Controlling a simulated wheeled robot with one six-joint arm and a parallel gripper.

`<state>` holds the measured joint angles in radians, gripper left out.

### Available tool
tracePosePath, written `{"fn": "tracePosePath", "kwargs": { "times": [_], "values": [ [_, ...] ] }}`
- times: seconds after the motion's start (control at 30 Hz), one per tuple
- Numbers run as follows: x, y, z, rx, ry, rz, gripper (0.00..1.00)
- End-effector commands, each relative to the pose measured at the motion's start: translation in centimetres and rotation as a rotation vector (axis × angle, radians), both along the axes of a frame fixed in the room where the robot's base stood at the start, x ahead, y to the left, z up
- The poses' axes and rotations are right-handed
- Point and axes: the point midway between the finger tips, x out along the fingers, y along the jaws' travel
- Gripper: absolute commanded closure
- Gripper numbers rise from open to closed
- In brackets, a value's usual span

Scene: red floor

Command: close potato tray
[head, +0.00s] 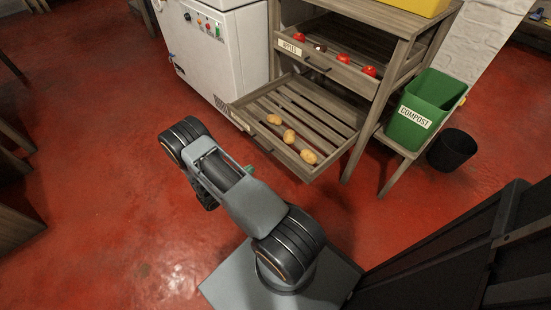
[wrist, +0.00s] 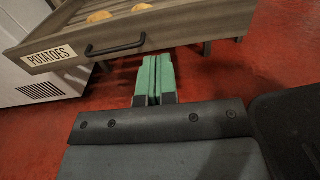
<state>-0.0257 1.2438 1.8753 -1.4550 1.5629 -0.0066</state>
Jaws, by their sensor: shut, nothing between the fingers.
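The potato tray (head: 331,159) is a slatted wooden drawer, pulled out from the wooden rack in the head view. Several potatoes (head: 289,136) lie on its slats. In the wrist view the tray's front (wrist: 180,29) shows a POTATOES label (wrist: 50,56) and a black bar handle (wrist: 115,47). My gripper (wrist: 154,58) has green fingers, shut and empty. In the wrist view they point toward the tray front, just below and right of the handle. I cannot tell whether they touch it. In the head view my arm mostly hides the gripper.
Above, an apples tray (head: 318,61) holds several red apples. A white machine (head: 222,50) stands left of the rack. A green compost bin (head: 424,110) on a wooden stand and a black bin (head: 451,150) are at right. Red floor (head: 110,190) is clear at left.

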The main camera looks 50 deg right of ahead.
Motion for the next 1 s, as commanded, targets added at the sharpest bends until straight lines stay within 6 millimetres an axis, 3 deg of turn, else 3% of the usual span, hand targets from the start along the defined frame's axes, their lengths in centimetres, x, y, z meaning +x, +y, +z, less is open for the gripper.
{"fn": "tracePosePath", "kwargs": {
  "times": [0.17, 0.7, 1.0],
  "values": [
    [-0.2, -1.5, -1.1, -0.011, 0.017, 0.017, 1.00],
    [-0.9, -11.0, -1.2, -0.009, 0.016, 0.014, 1.00],
    [-1.0, -13.6, -1.0, -0.010, 0.016, 0.018, 1.00]
  ]
}}
